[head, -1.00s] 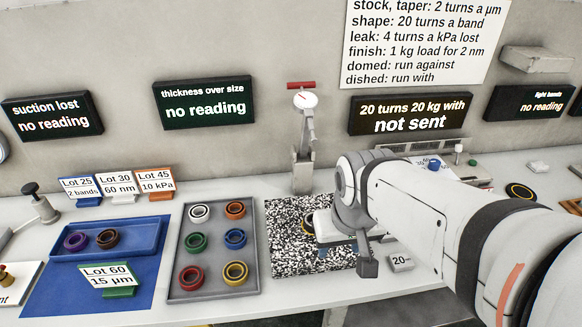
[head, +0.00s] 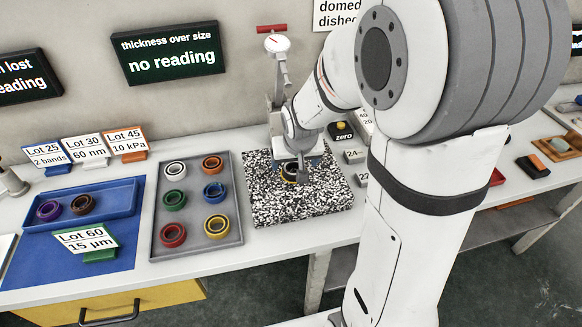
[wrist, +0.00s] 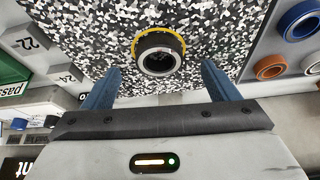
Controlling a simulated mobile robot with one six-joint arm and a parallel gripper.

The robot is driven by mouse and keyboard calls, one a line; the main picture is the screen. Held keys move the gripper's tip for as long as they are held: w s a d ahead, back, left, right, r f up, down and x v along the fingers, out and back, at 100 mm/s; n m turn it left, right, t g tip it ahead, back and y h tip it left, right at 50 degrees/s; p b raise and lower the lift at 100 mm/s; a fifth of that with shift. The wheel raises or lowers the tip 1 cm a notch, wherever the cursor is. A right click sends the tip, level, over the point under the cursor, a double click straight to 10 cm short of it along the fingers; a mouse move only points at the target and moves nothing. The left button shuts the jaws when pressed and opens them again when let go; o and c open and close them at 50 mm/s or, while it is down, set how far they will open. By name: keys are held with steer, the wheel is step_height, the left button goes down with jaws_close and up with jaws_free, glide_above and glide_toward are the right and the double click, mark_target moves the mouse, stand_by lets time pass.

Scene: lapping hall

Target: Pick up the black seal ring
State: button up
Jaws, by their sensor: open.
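The black seal ring (wrist: 159,63) lies on the black-and-white speckled plate (wrist: 90,30), with a yellow band showing around its edge. In the head view the ring (head: 290,179) is partly hidden by my gripper (head: 300,167), which is low over the plate. In the wrist view my gripper (wrist: 161,67) has its two blue fingers apart and nothing between them. The ring appears a little beyond the fingertips, roughly centred between them. I cannot tell the height gap.
A grey tray (head: 194,204) with several coloured rings stands left of the plate. Further left is a blue tray (head: 118,191) with purple and brown rings. A dial gauge stand (head: 277,95) rises behind the plate. Number-marked blocks (head: 354,156) stand to its right.

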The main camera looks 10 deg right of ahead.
mark_target(293, 171)
steer(key=shift+x, duration=1.95)
steer(key=shift+w+d+r, duration=0.1)
steer(key=shift+w, duration=0.05)
steer(key=c, duration=1.2)
